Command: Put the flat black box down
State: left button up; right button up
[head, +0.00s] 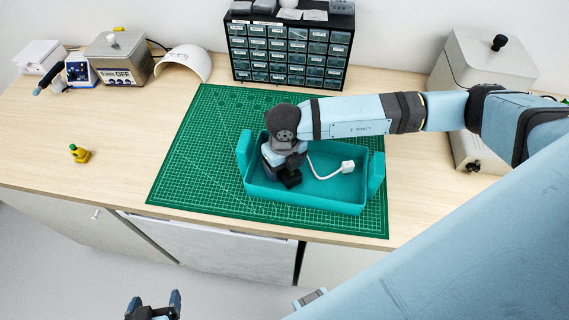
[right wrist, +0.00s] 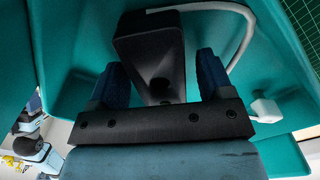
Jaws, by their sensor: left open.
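The flat black box (head: 290,179) is at the left part of the teal tray (head: 315,203), below my right gripper (head: 283,165). In the right wrist view the black box (right wrist: 150,55) lies between the two blue fingers of my right gripper (right wrist: 160,80). Teal shows beside the right finger, and I cannot tell whether both fingers touch the box. Whether the box rests on the tray floor is also unclear. A white cable runs from it to a white plug (head: 347,167) in the tray. My left gripper (head: 155,303) is open and empty, in front of the bench.
The tray stands on a green cutting mat (head: 190,160). A drawer cabinet (head: 290,50) stands behind. A metal device (head: 120,57) and a white curved shell (head: 185,63) are at back left, a small yellow-green item (head: 80,153) at left. A large pale box (head: 480,65) stands at right.

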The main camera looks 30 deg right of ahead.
jog(key=shift+r, duration=0.55)
notch_tip(320, 180, up, 11)
jog(key=b, duration=0.1)
jog(key=shift+r+b, duration=0.15)
jog(key=shift+b, duration=0.2)
